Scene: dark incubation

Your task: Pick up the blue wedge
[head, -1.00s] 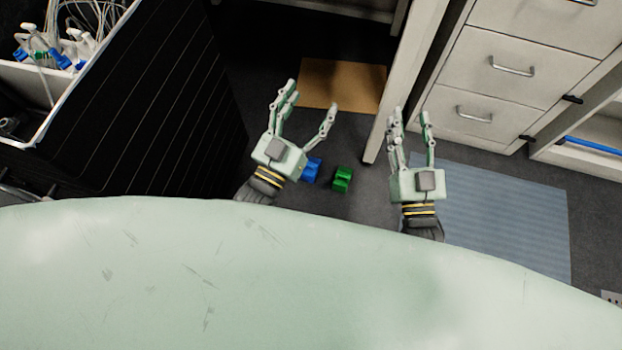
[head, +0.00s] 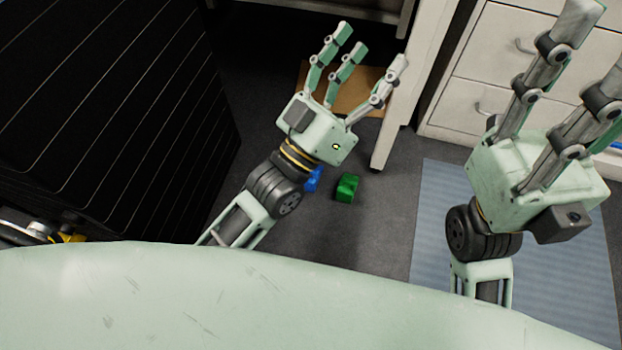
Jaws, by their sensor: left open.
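The blue wedge (head: 313,181) lies on the dark floor, mostly hidden behind my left gripper's wrist. Only a small blue part shows. My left gripper (head: 362,68) is open and empty, high above the floor, with its fingers spread toward the top of the picture. My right gripper (head: 585,65) is large and close to the camera at the right. Its fingers are spread apart and nothing shows between them; some of it runs near the picture edge.
A green block (head: 347,187) lies on the floor just right of the blue wedge. A brown mat (head: 313,77) lies beyond. A white table leg (head: 392,140) stands near it. A blue-grey mat (head: 432,220) and white drawers (head: 470,95) are at right, a black ribbed cabinet (head: 110,110) at left.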

